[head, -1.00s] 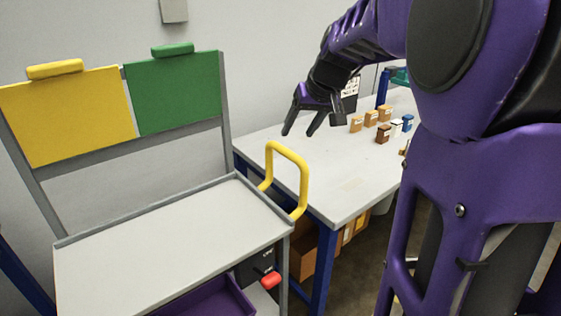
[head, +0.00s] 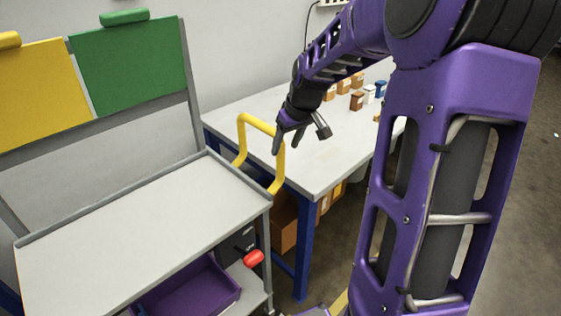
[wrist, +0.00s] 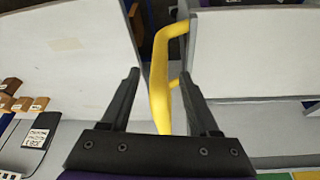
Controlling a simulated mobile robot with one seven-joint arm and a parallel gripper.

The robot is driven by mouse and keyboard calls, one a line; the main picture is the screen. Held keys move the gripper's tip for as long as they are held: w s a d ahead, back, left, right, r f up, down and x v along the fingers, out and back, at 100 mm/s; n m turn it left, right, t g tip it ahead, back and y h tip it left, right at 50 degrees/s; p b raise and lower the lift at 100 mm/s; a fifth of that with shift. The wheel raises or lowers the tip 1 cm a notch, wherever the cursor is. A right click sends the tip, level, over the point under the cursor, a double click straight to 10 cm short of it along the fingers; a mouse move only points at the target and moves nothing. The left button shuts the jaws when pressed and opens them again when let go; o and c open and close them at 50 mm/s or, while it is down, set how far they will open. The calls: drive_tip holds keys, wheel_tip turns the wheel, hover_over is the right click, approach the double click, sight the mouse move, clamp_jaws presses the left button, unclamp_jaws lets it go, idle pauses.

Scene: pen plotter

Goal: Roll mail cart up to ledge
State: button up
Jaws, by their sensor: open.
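The mail cart (head: 140,225) stands at the left, with a grey tray top and a yellow and a green panel on its back frame. Its yellow handle (head: 262,124) rises from the tray's right end. My gripper (head: 300,142) is open just above and right of the handle in the head view. In the wrist view the handle (wrist: 160,70) shows between my open fingers (wrist: 158,78). I cannot tell whether they touch it. I cannot tell which edge is the ledge; the white table (head: 320,165) stands close beyond the cart's right end.
Several small boxes (head: 357,100) sit toward the table's far end. Brown boxes (head: 283,228) are under the table. The cart's lower shelf holds a purple bin (head: 190,290), and a red knob (head: 253,258) sticks out at its right. Grey floor is open at the right.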

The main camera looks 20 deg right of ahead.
sight(280, 158)
drive_tip(key=b+x, duration=0.1)
drive_tip(key=x, duration=0.6)
clamp_jaws()
idle(1.3)
